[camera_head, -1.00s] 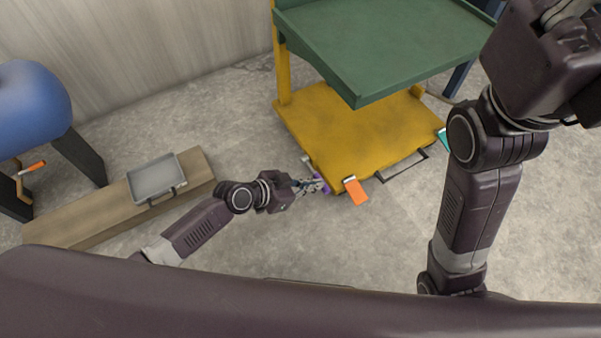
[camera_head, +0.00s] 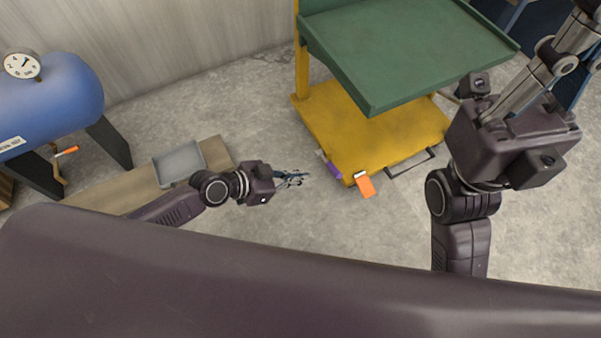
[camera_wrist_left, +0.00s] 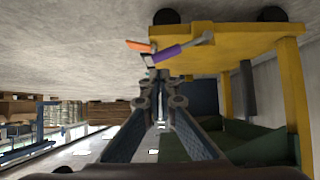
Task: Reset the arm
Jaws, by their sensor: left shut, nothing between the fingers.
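My left gripper (camera_head: 304,176) is shut and empty, held above the grey floor to the left of the yellow cart. In the left wrist view its fingers (camera_wrist_left: 157,78) come together with nothing between them. A purple-handled tool (camera_head: 329,166) lies at the near left edge of the cart's yellow lower deck (camera_head: 345,118), apart from the gripper. It also shows in the left wrist view (camera_wrist_left: 172,53). My right arm reaches up on the right, and its gripper is out of the picture.
An orange-handled scraper (camera_head: 366,186) sits at the cart's front corner. The cart's green top tray (camera_head: 410,50) stands above the deck. A grey metal tray (camera_head: 179,164) lies on a wooden bench (camera_head: 120,187). A blue tank (camera_head: 50,100) with a gauge stands at the left.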

